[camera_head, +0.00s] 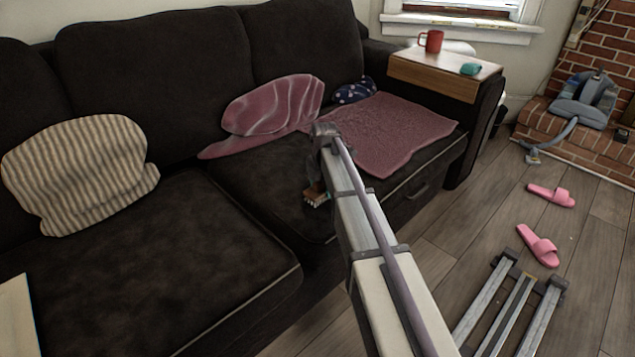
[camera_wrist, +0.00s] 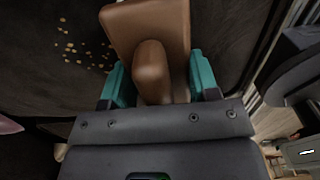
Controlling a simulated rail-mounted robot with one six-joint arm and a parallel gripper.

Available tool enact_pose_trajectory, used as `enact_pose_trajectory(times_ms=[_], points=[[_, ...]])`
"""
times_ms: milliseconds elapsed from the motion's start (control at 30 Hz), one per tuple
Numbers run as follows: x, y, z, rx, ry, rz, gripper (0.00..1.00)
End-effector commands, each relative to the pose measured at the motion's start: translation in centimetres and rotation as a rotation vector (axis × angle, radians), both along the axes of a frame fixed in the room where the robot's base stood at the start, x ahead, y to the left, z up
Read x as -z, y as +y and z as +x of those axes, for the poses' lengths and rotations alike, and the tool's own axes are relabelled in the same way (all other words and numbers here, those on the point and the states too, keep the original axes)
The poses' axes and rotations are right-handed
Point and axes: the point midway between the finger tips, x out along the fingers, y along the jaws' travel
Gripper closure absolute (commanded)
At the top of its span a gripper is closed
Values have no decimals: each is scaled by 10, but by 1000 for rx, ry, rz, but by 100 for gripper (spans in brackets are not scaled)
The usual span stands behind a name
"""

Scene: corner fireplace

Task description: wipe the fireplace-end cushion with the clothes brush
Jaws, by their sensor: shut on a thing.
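The fireplace-end cushion (camera_head: 262,180) is the dark brown right-hand seat of the sofa. It also fills the upper part of the wrist view (camera_wrist: 40,90), with several pale crumbs (camera_wrist: 72,46) lying on it to the left of the brush. My gripper (camera_wrist: 152,85) has teal fingers shut on the clothes brush (camera_wrist: 150,28), a brown wooden piece with a rounded knob. In the head view the brush (camera_head: 317,198) shows low over the front part of the cushion, partly hidden by my arm. I cannot tell whether its underside touches the fabric.
A mauve throw (camera_head: 405,130) covers the cushion's right side. A mauve pillow (camera_head: 288,103) and a small blue dotted one (camera_head: 354,91) lie behind. A red mug (camera_head: 432,41) and a teal item (camera_head: 470,69) stand on the armrest tray (camera_head: 425,74). Pink slippers (camera_head: 538,246) lie on the floor.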

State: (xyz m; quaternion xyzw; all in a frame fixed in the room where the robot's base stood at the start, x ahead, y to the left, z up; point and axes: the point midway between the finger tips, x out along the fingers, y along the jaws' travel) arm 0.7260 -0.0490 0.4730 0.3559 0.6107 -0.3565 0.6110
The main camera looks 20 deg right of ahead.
Motion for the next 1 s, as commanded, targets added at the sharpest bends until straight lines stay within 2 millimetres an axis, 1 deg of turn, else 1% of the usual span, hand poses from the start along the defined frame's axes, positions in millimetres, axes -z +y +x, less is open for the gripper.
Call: enact_pose_trajectory(times_ms=[33, 133, 233, 400, 500, 667, 900, 1000], points=[[-1, -2, -4, 0, 0, 0, 67], [-1, -2, -5, -1, 0, 0, 67], [0, -4, -3, 0, 0, 0, 67], [3, -16, 4, 0, 0, 0, 67], [3, -18, 5, 0, 0, 0, 67], [2, -15, 11, -1, -1, 0, 67], [1, -2, 34, -1, -1, 0, 67], [1, 0, 36, -1, -1, 0, 67]])
